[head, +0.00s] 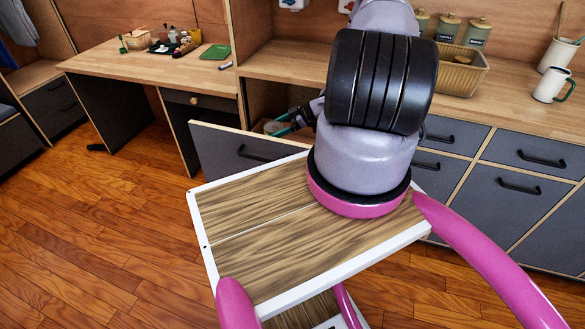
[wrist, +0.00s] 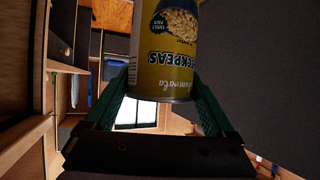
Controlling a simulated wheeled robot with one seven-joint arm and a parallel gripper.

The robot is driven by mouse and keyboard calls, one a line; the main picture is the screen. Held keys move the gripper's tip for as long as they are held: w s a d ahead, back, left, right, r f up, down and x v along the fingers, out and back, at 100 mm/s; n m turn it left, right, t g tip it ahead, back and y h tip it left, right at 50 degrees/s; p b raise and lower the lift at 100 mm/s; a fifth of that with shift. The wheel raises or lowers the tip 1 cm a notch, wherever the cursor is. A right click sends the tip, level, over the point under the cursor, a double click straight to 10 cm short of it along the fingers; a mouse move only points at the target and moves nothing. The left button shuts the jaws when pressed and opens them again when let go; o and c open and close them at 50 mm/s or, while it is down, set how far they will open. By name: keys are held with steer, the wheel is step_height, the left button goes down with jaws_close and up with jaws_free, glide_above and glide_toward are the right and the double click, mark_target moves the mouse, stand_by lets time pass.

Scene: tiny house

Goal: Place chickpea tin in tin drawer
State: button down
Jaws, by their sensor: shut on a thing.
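The chickpea tin (wrist: 165,62), with a yellow-green label and a picture of chickpeas, is held between the green fingers of my gripper (wrist: 160,84) in the wrist view. Its label appears upside down there. In the head view my gripper (head: 287,129) is mostly hidden behind my arm, over or just inside an open grey-fronted drawer (head: 235,147) below the counter. A round pale shape (head: 272,127) shows beside the fingers; I cannot tell whether it is the held tin. Most of the drawer's inside is hidden.
A wooden counter (head: 520,105) runs along the wall with a basket (head: 458,73), jars and a white mug (head: 552,85). Closed grey drawers (head: 497,195) stand to the right. A desk (head: 140,64) with small items is at left. The wooden floor at left is clear.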

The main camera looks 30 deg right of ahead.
steer(key=shift+s+a+f+n+g+y, duration=0.1)
steer(key=shift+s+f+n+g, duration=0.25)
steer(key=shift+s+f, duration=1.55)
steer(key=shift+s+a+f+n+g+y, duration=0.1)
steer(key=shift+s+f+n+g, duration=0.15)
steer(key=shift+f, duration=3.3)
steer(key=shift+s+f+n+g+y, duration=0.1)
steer(key=shift+s+f+n+g, duration=0.6)
steer(key=shift+f, duration=2)
steer(key=shift+s+f+m+t, duration=0.1)
steer(key=shift+s+m+t, duration=0.2)
jaws_free()
